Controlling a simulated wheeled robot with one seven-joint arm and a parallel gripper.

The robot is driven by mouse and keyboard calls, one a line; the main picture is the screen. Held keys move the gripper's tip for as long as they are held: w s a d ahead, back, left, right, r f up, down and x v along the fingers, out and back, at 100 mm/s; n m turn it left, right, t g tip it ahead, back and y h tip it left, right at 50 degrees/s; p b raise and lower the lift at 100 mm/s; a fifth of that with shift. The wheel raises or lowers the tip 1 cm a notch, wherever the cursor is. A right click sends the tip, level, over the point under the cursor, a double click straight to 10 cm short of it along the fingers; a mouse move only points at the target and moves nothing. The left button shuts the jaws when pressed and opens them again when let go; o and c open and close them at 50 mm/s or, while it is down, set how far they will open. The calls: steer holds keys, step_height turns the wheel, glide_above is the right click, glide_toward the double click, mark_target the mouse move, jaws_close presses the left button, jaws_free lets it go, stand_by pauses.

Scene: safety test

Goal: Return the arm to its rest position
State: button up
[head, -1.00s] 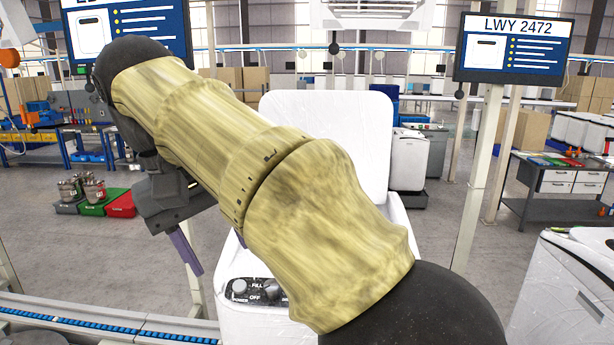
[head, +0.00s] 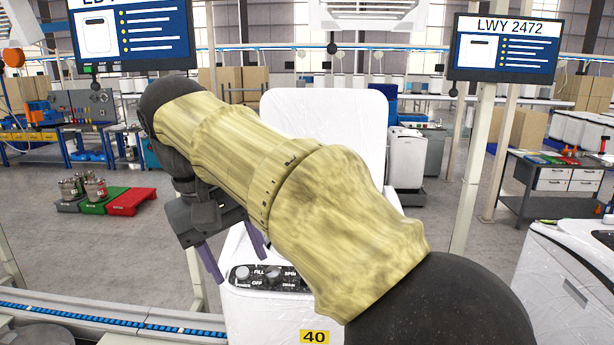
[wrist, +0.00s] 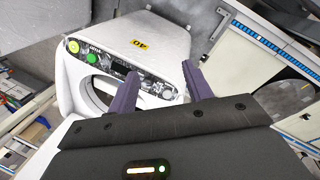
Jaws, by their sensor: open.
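My arm, in a wood-patterned sleeve, reaches from the bottom right toward the upper left in the head view. My gripper (head: 233,262) hangs from its far end, left of a white washing machine's control panel (head: 268,278). Its two purple fingers stand apart with nothing between them. In the wrist view my gripper (wrist: 163,92) is also open, and its fingers overlap the view of the white machine (wrist: 140,40) behind. I cannot tell the exact gap to the machine. My arm hides part of the machine.
The machine's raised white lid (head: 330,125) stands behind my arm. A conveyor rail (head: 110,318) runs along the lower left. Another white machine (head: 565,285) is at the right. Pots on coloured bases (head: 100,195) stand on the floor at left. Open floor lies beyond.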

steer(key=w+d+f+m+y, duration=0.1)
steer(key=w+d+f, duration=0.2)
steer(key=d+f, duration=0.45)
steer(key=w+d+f+m+y, duration=0.15)
steer(key=d+f, duration=0.35)
steer(key=f, duration=0.6)
steer(key=s+d+f+m, duration=0.2)
steer(key=s+d+f, duration=0.2)
steer(key=d+f, duration=0.2)
steer(key=s+d+f+m+t, duration=0.1)
steer(key=s+d+f, duration=0.2)
steer(key=d+f, duration=0.3)
steer(key=shift+s+d+f+m+b, duration=0.3)
steer(key=shift+s+d+f+m, duration=0.1)
steer(key=shift+f, duration=0.5)
